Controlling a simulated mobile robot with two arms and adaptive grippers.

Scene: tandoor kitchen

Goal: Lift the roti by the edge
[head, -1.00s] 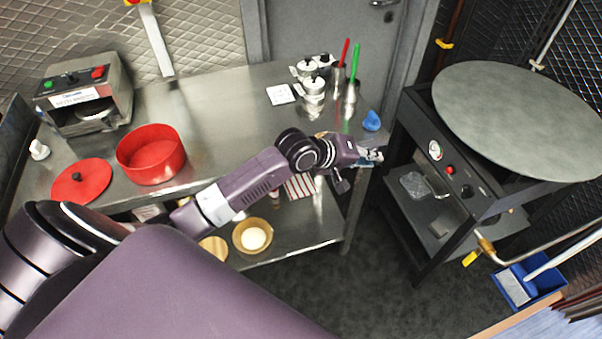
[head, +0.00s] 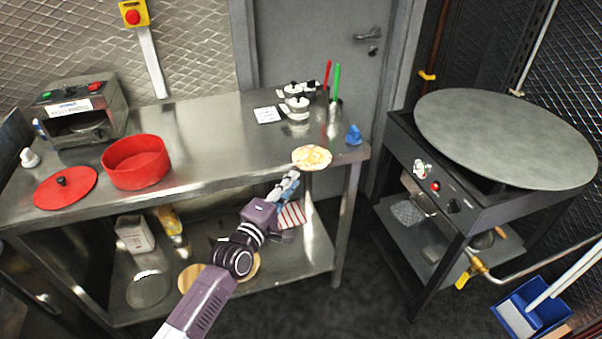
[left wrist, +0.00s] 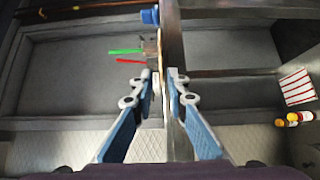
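The roti (head: 312,157) is a round, pale flatbread with browned patches. It lies at the front edge of the steel table (head: 210,150), near its right end. My left gripper (head: 291,179) is just in front of the roti's near edge in the head view. In the left wrist view the roti (left wrist: 161,38) shows edge-on as a thin tan strip. There the two fingers of the left gripper (left wrist: 162,78) stand apart, one on each side of its line. Whether a finger touches it I cannot tell. My right gripper is not in view.
A red pot (head: 137,163), red lid (head: 66,187) and steel machine (head: 80,112) stand on the table's left. Steel jars (head: 298,107), red and green-handled tools (head: 336,85) and a blue item (head: 353,135) are behind the roti. A griddle (head: 505,138) stands right.

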